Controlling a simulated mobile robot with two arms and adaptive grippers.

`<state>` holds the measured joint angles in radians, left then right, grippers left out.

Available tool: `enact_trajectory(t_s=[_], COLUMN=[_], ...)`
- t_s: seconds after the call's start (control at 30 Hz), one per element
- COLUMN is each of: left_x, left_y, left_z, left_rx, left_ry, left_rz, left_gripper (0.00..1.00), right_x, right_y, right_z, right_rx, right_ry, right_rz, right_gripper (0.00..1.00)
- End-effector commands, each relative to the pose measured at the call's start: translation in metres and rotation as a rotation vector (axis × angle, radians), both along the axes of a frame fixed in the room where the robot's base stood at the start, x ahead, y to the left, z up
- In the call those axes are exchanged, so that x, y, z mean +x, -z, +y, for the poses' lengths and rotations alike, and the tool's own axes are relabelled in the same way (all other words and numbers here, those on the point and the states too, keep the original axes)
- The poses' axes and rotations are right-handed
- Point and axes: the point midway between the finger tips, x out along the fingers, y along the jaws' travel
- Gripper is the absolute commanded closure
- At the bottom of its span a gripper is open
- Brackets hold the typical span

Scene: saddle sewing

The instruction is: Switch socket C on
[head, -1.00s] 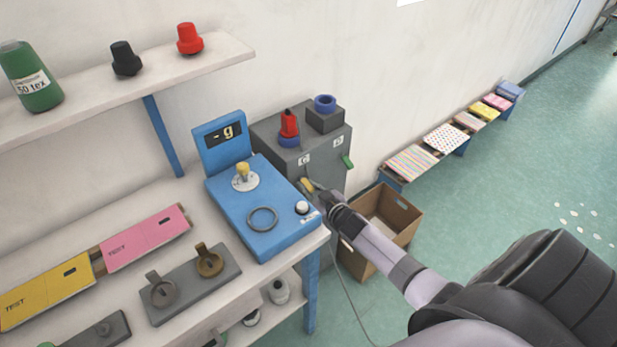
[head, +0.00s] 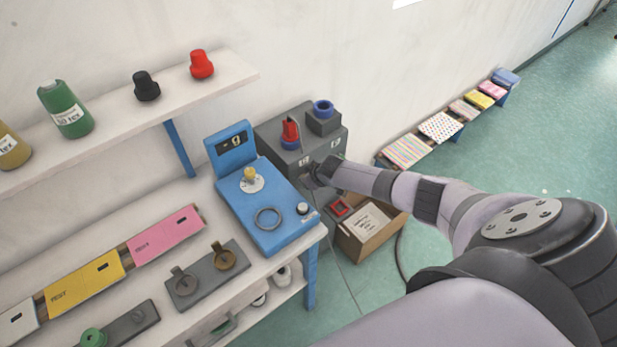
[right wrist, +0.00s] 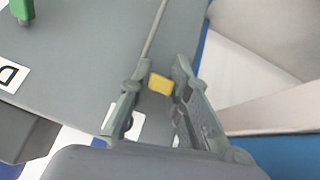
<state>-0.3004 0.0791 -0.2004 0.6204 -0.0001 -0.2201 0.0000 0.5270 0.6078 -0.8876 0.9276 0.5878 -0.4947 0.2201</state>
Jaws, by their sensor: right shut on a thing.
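The grey socket box (head: 270,128) stands past the right end of the bench, with letter labels on its front. The left label (head: 304,161) reads as C; the other one (head: 335,143) reads as D. My right gripper (head: 318,178) is at the front of the box, below the C label. In the right wrist view its fingers (right wrist: 160,75) are on either side of a small yellow switch lever (right wrist: 160,84), shut on it. A green lever (right wrist: 23,8) stands apart beside the D label (right wrist: 9,76). My left gripper is not in view.
A red plug (head: 290,130) and a blue ring (head: 323,106) are on top of the box. A cardboard box (head: 365,243) is on the floor below my arm. A thin cord hangs near the gripper.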

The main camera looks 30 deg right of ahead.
Motion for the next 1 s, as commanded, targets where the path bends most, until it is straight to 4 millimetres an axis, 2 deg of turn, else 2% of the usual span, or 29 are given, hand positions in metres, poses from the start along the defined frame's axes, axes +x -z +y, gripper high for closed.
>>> enact_trajectory(t_s=[0.57, 0.6, 0.9, 1.0], left_x=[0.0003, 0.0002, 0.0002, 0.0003], left_y=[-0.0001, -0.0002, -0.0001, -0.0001], left_z=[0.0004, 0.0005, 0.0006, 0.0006], left_rx=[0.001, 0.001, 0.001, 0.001], left_ry=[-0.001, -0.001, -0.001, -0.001], left_rz=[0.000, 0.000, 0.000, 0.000], left_gripper=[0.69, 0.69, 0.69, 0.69], right_x=[0.0010, 0.0010, 0.0011, 0.0011], right_y=[-0.0018, -0.0017, -0.0017, -0.0016], right_z=[-0.0015, -0.0014, -0.0004, -0.0002], right_rx=[-0.005, -0.005, -0.003, -0.003], right_ry=[0.002, 0.002, 0.001, 0.001], right_rz=[0.037, 0.037, 0.035, 0.035], right_gripper=[1.00, 0.82, 0.62, 0.62])
